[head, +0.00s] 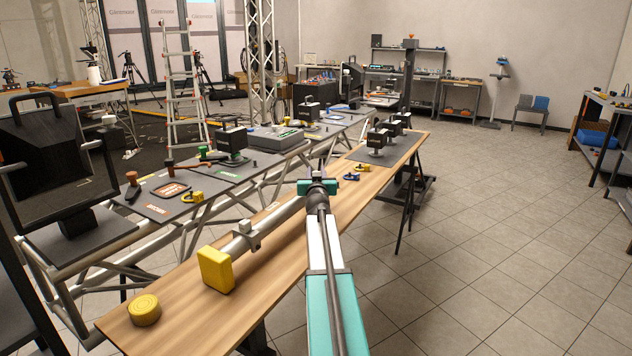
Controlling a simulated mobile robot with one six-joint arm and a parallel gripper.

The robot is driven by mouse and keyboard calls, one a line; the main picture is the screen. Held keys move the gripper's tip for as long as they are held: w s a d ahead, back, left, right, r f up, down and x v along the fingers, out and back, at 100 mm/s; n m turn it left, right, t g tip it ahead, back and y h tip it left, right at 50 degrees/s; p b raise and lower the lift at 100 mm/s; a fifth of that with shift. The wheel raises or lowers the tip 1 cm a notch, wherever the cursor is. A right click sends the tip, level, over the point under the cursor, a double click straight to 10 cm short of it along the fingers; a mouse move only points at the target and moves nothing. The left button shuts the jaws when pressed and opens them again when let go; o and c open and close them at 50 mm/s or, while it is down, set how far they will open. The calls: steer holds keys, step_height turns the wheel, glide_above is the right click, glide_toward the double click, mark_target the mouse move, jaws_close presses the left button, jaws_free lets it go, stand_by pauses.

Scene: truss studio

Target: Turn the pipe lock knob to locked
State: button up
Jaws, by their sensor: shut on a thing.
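My gripper (318,186) reaches out over the wooden table (270,225), at the far end of a grey pipe (277,219). Its jaws are shut on what seems to be the pipe lock knob, which my gripper and wrist mostly hide. Whether the knob stands at locked or unlocked cannot be seen. The pipe lies along the table, with a grey clamp (245,236) around it and a yellow block (215,270) at its near end.
A yellow round piece (145,310) lies at the table's near end. Small blue and yellow parts (356,172) and black devices (378,140) stand farther along. A truss bench (205,185) with tools and panels runs along the left. Open tiled floor (490,240) lies to the right.

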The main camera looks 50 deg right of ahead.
steer(key=shift+f+m+g+h+b, duration=0.7)
steer(key=shift+g+b, duration=0.2)
steer(key=shift+b, duration=5.6)
steer(key=m+g+b, duration=0.1)
steer(key=b, duration=0.4)
steer(key=m+g+h+b, duration=0.1)
steer(key=b, duration=0.3)
steer(key=shift+a+r+b, duration=0.15)
steer(key=shift+r+b, duration=0.05)
steer(key=shift+b, duration=0.15)
steer(key=shift+s+r+h+b, duration=0.1)
steer(key=shift+r+h+b, duration=0.05)
steer(key=shift+h+b, duration=0.15)
steer(key=o, duration=1)
steer(key=shift+r, duration=0.15)
steer(key=shift+o, duration=0.2)
steer(key=shift+a, duration=0.1)
steer(key=p+v, duration=0.3)
steer(key=v, duration=1)
steer(key=shift+a+p, duration=0.3)
steer(key=shift+a, duration=0.05)
steer(key=shift+s+r, duration=0.1)
